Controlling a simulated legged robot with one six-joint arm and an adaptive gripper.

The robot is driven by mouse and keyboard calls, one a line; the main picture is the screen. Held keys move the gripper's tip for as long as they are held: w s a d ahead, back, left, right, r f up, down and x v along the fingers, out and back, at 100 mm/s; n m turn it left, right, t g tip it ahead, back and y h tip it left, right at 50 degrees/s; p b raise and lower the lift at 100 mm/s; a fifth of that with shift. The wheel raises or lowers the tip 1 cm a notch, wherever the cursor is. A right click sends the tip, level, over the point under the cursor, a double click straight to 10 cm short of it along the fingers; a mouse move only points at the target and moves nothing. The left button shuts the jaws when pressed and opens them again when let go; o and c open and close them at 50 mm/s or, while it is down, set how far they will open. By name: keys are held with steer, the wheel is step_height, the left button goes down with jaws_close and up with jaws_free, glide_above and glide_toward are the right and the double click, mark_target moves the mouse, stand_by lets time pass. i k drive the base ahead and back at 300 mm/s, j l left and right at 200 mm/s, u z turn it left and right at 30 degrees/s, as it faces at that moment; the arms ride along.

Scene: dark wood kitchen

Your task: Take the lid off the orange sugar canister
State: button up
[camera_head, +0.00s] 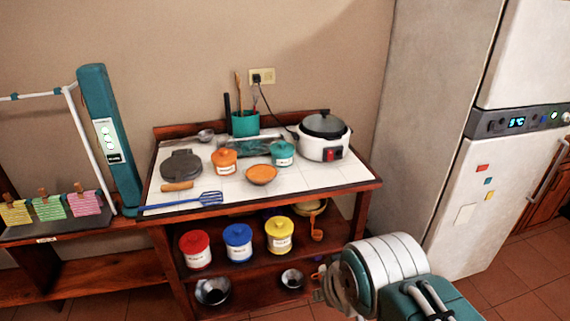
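The orange sugar canister (224,164) stands upright on the white tiled top of the wooden table (345,168). Its orange lid (222,154), with a small knob, sits on it. A pale label is on its front, too small to read. My arm is folded at the bottom right, in front of the table and well apart from the canister. What seems to be my gripper (326,288) is at the arm's left end, partly hidden; whether its fingers are open or shut does not show.
Close around the canister are a dark round waffle iron (181,166), an orange bowl (261,174), a teal canister (282,154) and a dark tray (250,146). A blue spatula (185,202) lies along the front edge. A rice cooker (322,148) stands right; red, blue and yellow canisters are below.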

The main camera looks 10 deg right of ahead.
mark_target(223, 156)
steer(key=i, duration=0.75)
steer(key=i+j, duration=0.15)
steer(key=i, duration=0.65)
